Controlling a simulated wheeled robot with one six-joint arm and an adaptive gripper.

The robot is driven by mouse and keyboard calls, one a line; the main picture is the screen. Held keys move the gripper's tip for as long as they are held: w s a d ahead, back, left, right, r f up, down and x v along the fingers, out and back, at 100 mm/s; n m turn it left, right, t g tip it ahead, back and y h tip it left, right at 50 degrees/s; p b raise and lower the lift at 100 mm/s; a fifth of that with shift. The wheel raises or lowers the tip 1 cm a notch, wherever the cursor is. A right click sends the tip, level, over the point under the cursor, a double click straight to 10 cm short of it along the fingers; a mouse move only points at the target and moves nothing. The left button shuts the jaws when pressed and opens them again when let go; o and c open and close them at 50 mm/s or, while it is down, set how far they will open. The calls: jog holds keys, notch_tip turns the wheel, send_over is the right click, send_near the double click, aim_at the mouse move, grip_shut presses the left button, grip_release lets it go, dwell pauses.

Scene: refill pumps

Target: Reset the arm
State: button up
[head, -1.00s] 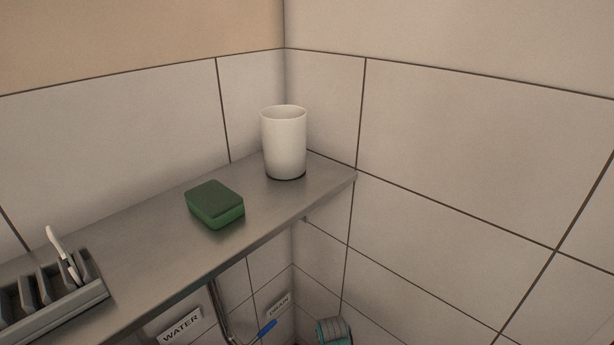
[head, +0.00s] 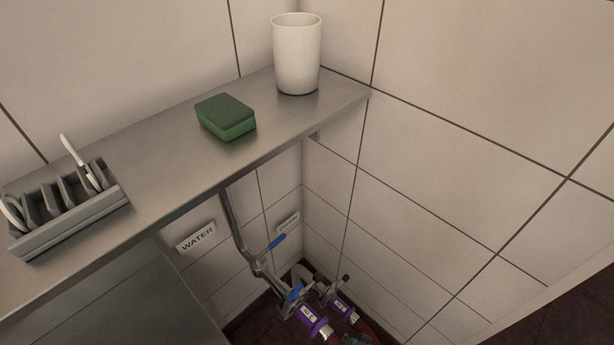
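My gripper and arm do not show clearly in the head view, so I cannot see whether the gripper is open or shut. No object named by the task is in view beyond the arm itself.
A steel shelf (head: 165,170) carries a white cup (head: 297,55), a green sponge (head: 226,117) and a grey rack (head: 70,222) with white items. Below it are a WATER label (head: 196,238), pipes with a blue-handled valve (head: 277,242), and purple-collared fittings (head: 312,318) near the dark floor.

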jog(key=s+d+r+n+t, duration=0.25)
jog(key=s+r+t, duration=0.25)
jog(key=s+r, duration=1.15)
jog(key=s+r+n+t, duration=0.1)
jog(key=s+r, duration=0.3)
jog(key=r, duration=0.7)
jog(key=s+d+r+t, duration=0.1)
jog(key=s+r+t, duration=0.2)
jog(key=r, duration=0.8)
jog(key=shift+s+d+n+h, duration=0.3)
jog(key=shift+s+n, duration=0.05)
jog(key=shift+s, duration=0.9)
